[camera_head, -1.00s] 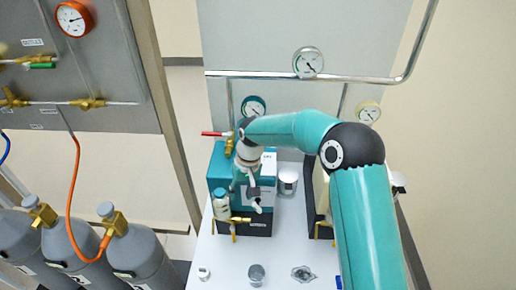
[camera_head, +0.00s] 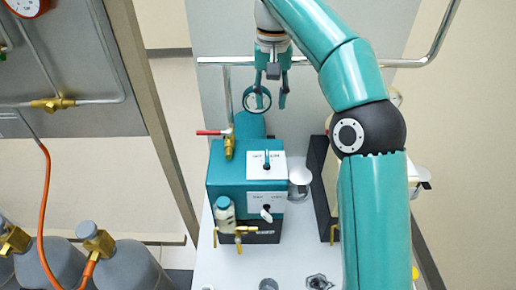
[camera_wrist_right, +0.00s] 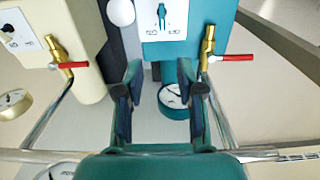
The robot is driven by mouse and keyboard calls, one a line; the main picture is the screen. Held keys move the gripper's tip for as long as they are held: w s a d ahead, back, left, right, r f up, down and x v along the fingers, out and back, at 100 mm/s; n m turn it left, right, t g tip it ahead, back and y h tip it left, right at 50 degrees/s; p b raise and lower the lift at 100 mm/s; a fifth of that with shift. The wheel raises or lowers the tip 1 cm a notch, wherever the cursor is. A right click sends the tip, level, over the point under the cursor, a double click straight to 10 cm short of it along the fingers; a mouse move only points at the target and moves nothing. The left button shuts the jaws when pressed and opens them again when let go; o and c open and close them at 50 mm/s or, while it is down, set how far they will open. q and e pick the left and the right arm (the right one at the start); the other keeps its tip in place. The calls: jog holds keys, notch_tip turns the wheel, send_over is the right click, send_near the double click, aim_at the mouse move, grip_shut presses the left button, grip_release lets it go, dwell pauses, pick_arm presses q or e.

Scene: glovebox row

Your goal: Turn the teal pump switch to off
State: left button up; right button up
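The teal pump (camera_head: 228,172) stands on the white bench, and its lower front is dark. On its top face is a white plate (camera_head: 278,172) with a teal switch lever (camera_head: 266,160); the small labels are hard to read. The lever also shows at the top of the right wrist view (camera_wrist_right: 163,16), roughly upright on its plate. My right gripper (camera_head: 270,100) is open and empty beyond the pump, near the wall rail and apart from the switch. In the right wrist view its fingers (camera_wrist_right: 157,95) are wide apart. My left gripper is not in view.
A teal-rimmed gauge (camera_head: 257,99) shows by the right fingers. A brass valve with a red handle (camera_head: 212,132) stands at the pump's back left. Gas cylinders stand at left.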

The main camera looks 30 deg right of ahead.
aim_at(267, 153)
jog(key=f+b, duration=0.3)
jog(key=f, duration=0.4)
jog(key=f+b, duration=0.3)
jog(key=f, duration=0.5)
jog(key=shift+w+a, duration=0.1)
jog(key=shift+a, duration=0.1)
jog(key=shift+f, duration=0.7)
grip_shut()
